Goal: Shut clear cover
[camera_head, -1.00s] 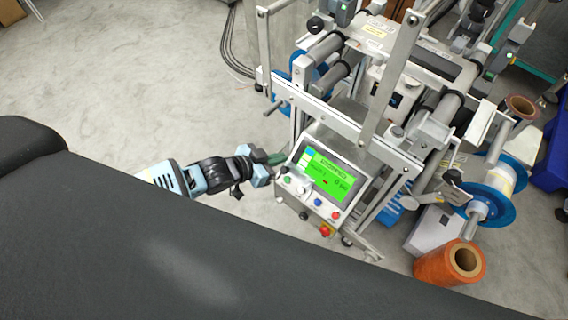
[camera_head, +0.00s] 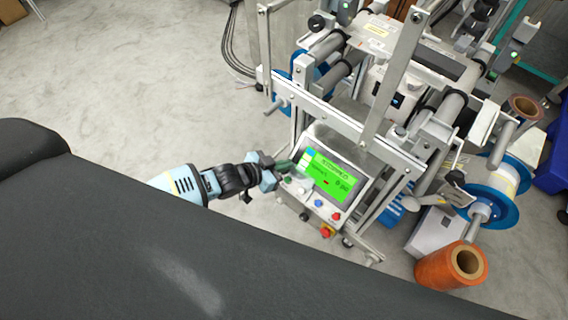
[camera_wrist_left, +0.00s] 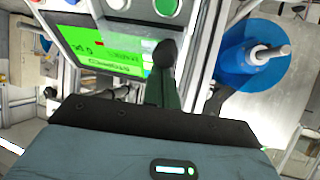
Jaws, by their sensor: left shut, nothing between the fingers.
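The machine's control panel has a lit green screen (camera_head: 333,177) and a row of buttons below it. I cannot pick out a clear cover with certainty; a pale, small patch (camera_head: 301,186) sits among the buttons near the panel's left end. My left gripper (camera_head: 288,164) is shut and empty at the left edge of the panel, close to the screen and the left buttons. In the left wrist view the shut fingers (camera_wrist_left: 164,62) overlap the edge of the screen (camera_wrist_left: 100,45), just below a green button (camera_wrist_left: 166,6). Contact with the panel cannot be told. My right gripper is not in view.
The machine's metal frame (camera_head: 345,125) and rollers rise behind the panel. A blue reel (camera_wrist_left: 250,55) shows beside my fingers. An orange roll (camera_head: 450,266) stands on the floor at the right. The grey floor (camera_head: 150,90) at the left is clear.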

